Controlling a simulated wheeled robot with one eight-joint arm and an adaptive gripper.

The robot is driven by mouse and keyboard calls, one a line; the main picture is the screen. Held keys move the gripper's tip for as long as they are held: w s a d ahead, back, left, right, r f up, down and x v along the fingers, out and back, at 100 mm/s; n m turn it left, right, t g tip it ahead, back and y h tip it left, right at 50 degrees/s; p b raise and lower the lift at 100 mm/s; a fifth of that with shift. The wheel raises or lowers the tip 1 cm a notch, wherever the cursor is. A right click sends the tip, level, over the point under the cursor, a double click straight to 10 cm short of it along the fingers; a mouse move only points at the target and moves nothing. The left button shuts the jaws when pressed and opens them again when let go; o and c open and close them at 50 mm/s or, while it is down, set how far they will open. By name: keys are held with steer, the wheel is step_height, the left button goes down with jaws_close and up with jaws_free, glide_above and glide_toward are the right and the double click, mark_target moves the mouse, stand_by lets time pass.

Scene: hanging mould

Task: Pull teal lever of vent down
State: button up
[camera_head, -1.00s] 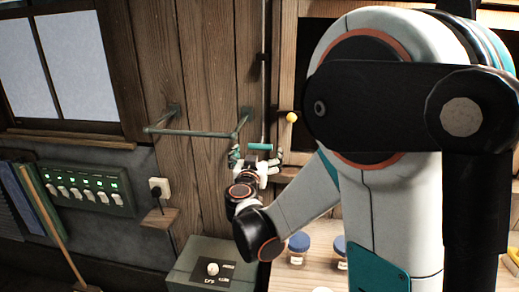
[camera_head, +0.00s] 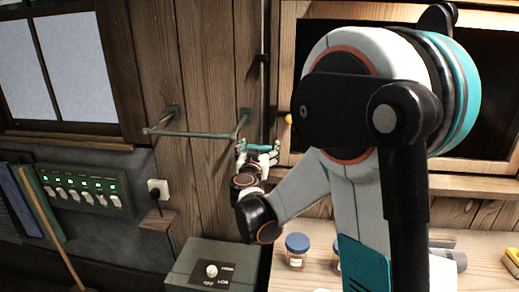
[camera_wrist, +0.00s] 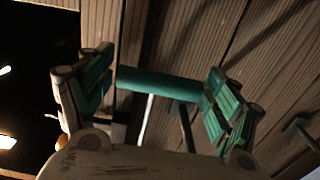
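The teal lever (camera_head: 260,150) is a short horizontal bar at the lower end of a thin rod by the wooden wall. In the wrist view the teal bar (camera_wrist: 160,85) lies crosswise between my two fingers, its ends close to the finger pads. I cannot tell whether they touch. My gripper (camera_head: 258,150) is at the bar's height, fingers pointing up and spread apart. In the wrist view my gripper (camera_wrist: 160,92) is open around the bar, with a pale rod (camera_wrist: 147,118) showing behind.
A green rail (camera_head: 195,133) juts from the wall left of my gripper. A wooden-framed dark opening (camera_head: 283,60) is to the right, with a yellow knob (camera_head: 288,118). Below are a grey box (camera_head: 212,265) with a knob and a blue-lidded jar (camera_head: 297,250).

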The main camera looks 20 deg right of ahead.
steer(key=shift+f+b, duration=1.85)
steer(key=shift+f, duration=0.6)
steer(key=shift+r, duration=0.1)
steer(key=o, duration=1.4)
steer(key=shift+o, duration=0.2)
steer(key=v, duration=1.2)
